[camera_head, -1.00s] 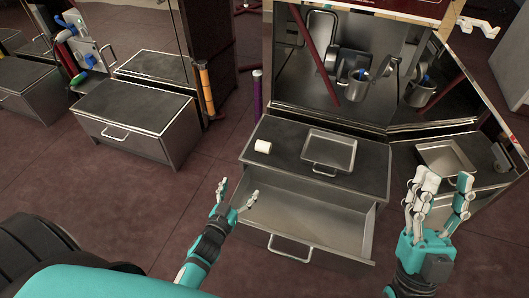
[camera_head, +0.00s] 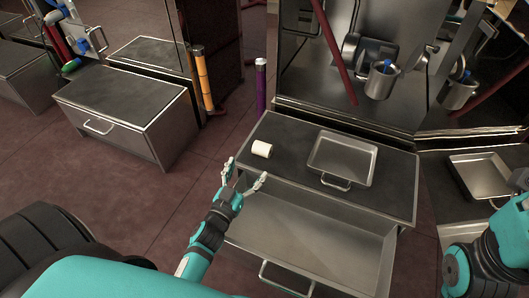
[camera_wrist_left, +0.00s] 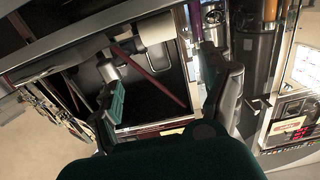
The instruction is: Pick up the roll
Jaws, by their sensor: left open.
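The white roll (camera_head: 262,149) lies on its side on the dark top of the low cabinet, near its left end. In the left wrist view, the roll (camera_wrist_left: 155,29) shows at the top centre, beyond the fingers. My left gripper (camera_head: 245,173) is open and empty, just in front of the roll, near the cabinet's front left edge. Its fingers are spread apart in the left wrist view (camera_wrist_left: 168,98) and do not touch the roll. My right arm shows at the lower right of the head view, but its fingers are out of frame.
A metal tray (camera_head: 341,160) stands on the cabinet top (camera_head: 292,142), right of the roll. The cabinet's drawer (camera_head: 300,240) is pulled open below, with an empty interior. A purple-and-black tube (camera_head: 261,88) stands behind the cabinet. Mirrored panels rise at the back.

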